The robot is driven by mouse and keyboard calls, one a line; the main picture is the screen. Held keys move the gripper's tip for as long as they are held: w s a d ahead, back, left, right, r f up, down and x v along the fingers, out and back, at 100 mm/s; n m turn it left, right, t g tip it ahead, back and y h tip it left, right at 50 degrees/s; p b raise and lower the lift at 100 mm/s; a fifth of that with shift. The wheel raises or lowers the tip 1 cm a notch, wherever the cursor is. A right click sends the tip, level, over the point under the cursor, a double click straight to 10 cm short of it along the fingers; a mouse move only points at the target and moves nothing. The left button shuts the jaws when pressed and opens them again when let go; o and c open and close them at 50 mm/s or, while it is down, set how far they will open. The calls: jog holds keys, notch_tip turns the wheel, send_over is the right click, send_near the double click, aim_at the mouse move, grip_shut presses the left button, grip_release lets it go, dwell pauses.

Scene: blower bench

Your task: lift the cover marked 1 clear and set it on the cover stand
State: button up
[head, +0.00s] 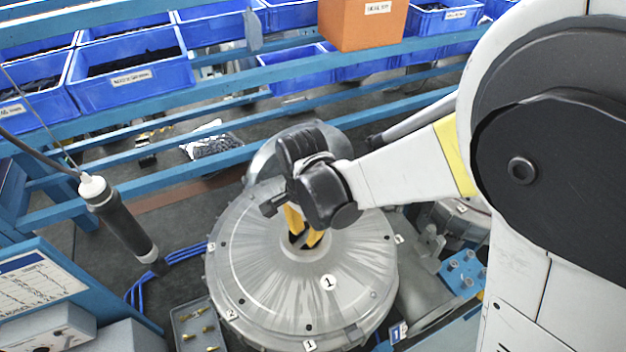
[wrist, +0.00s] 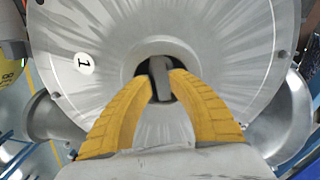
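The cover marked 1 (head: 345,262) is a round, grey, ribbed metal disc on top of the blower housing, with a white "1" label near its front. It also fills much of the wrist view (wrist: 225,50). My gripper (head: 304,240) points down at its centre. In the wrist view its two yellow fingers (wrist: 163,87) reach into the dark central opening, one on each side of a grey bar (wrist: 160,75). The tips appear to press on that bar, which seems to be part of the cover. The cover looks seated on the housing. I cannot identify the cover stand.
A tray of brass fittings (head: 198,325) lies front left. A dark cylindrical tool (head: 125,225) hangs at left. A blue block (head: 462,270) and metal parts stand close at right. Blue bins (head: 135,80) and an orange box (head: 362,22) line the rack behind.

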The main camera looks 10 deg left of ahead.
aim_at(306, 238)
jog(key=shift+w+f, duration=0.15)
jog(key=shift+f, duration=1.35)
grip_shut()
jog(key=shift+r, duration=0.2)
jog(key=shift+r, duration=0.5)
notch_tip(306, 238, up, 3)
jog(key=shift+f, duration=0.2)
jog(key=s+d+r, duration=0.2)
jog(key=d+r, duration=0.5)
jog(key=d, duration=0.4)
jog(key=shift+s+d+r+b, duration=0.2)
jog(key=shift+r+b, duration=0.05)
jog(key=shift+b, duration=0.1)
jog(key=shift+r, duration=0.2)
